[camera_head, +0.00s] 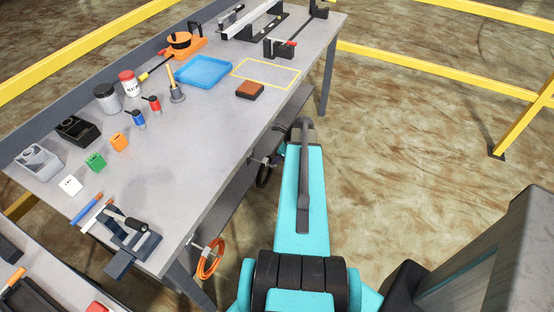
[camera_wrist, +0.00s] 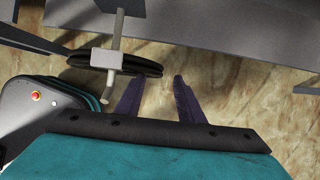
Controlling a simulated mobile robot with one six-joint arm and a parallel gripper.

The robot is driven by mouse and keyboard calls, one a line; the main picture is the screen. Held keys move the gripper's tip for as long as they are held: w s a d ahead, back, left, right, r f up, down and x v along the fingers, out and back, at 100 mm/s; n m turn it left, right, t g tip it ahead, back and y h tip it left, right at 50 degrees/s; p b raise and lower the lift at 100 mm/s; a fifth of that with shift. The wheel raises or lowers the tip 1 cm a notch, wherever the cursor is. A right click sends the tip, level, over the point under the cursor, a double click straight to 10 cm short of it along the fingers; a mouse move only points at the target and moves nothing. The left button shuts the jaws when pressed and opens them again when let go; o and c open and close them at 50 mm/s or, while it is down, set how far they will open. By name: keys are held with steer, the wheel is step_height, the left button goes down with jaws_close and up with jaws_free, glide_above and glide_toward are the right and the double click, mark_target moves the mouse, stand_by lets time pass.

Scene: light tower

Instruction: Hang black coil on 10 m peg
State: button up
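The black coil (camera_head: 263,177) hangs below the near long edge of the workbench, at a light peg (camera_head: 262,160). In the wrist view the black coil (camera_wrist: 84,60) lies around or behind the grey peg (camera_wrist: 114,45), which crosses it. My gripper (camera_wrist: 159,78) is open and empty, with two dark purple fingers apart. The coil's right end shows just ahead of the gap between the fingertips; I cannot tell if they touch. In the head view my arm hides the fingers. No peg length label is readable.
An orange coil (camera_head: 210,259) hangs at another peg (camera_head: 196,243) near the bench's front corner. The workbench (camera_head: 225,125) carries a blue tray (camera_head: 203,71), bottles, small blocks and a vise-like tool (camera_head: 130,232). Yellow rails (camera_head: 440,70) border the open floor at right.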

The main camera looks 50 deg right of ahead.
steer(key=b+v, duration=0.2)
steer(key=v, duration=1.1)
steer(key=shift+s+r, duration=0.2)
steer(key=shift+r, duration=0.1)
steer(key=shift+d, duration=0.1)
